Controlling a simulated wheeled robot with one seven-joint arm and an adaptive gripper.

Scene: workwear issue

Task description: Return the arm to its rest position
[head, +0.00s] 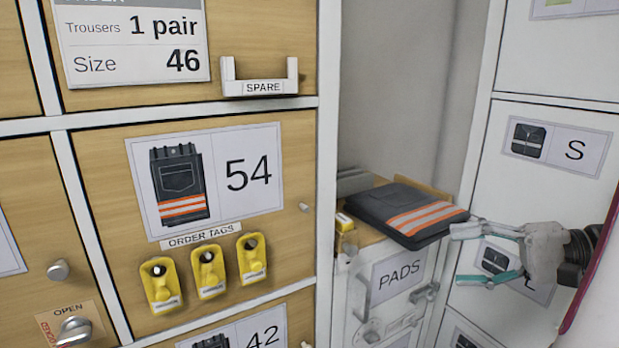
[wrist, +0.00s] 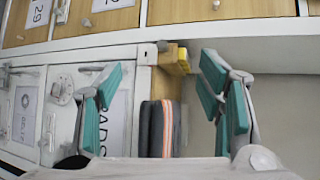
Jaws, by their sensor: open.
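My gripper (head: 490,253) is open and empty in the head view, at the right. Its teal-padded fingers also show in the wrist view (wrist: 165,105), spread wide apart. Folded dark trousers with orange and silver stripes (head: 405,212) lie on a wooden surface above the PADS door, just left of the fingers. In the wrist view the folded trousers (wrist: 155,128) show between the fingers, partly hidden by my gripper's body. In the head view one fingertip is close to their right edge; I cannot tell whether it touches.
A cabinet door marked 54 (head: 285,165) carries several yellow order tags (head: 209,272). A SPARE holder (head: 260,78) is above it. The PADS door (head: 397,280) has a latch. White lockers marked S (head: 555,150) stand at the right. A yellow item (head: 345,222) lies beside the trousers.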

